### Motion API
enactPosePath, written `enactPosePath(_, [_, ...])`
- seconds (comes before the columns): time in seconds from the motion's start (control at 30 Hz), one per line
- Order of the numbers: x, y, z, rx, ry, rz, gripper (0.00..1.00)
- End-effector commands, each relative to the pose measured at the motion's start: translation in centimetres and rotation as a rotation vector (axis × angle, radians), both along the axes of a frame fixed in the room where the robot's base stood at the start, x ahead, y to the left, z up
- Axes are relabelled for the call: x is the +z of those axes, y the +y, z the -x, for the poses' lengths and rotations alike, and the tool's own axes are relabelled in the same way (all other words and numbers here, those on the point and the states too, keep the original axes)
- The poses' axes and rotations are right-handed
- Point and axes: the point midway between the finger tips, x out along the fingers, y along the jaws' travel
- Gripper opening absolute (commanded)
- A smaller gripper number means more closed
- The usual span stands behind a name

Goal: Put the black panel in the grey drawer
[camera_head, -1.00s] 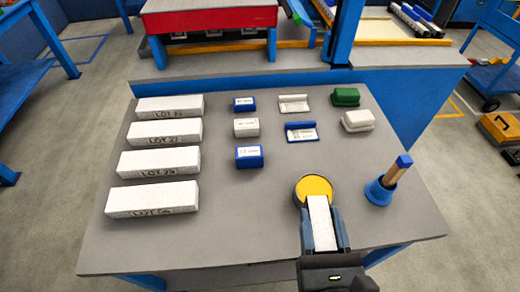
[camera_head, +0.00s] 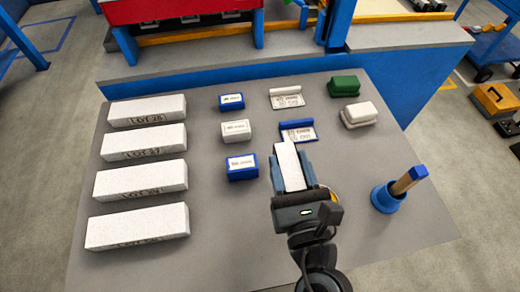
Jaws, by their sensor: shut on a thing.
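My gripper (camera_head: 290,166) is shut on a white block (camera_head: 288,160), which lies lengthwise between the two fingers. It is over the right-middle of the grey table, just below the blue-backed label holder in the picture. Its height above the table top is hard to judge. I cannot make out a black panel or a grey drawer in this view.
The grey table (camera_head: 215,225) bears several long white LOT blocks (camera_head: 140,178) at left. Small boxes (camera_head: 242,167), label holders (camera_head: 297,131) and erasers (camera_head: 344,86) stand behind. A blue cup (camera_head: 388,197) stands at right; a yellow disc (camera_head: 335,195) is mostly hidden.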

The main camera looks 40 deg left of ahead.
Motion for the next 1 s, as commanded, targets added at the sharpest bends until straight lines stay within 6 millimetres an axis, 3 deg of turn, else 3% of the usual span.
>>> enactPosePath(0.2, [-3.0,4.4,-2.1,0.004,-0.001,0.0,0.15])
enactPosePath(0.43, [-5.3,7.7,-3.8,0.003,-0.001,-0.001,0.15])
enactPosePath(0.67, [-6.0,8.4,-4.3,0.0,-0.001,-0.001,0.15])
enactPosePath(1.0, [-9.6,8.4,-4.2,0.001,0.0,-0.001,0.15])
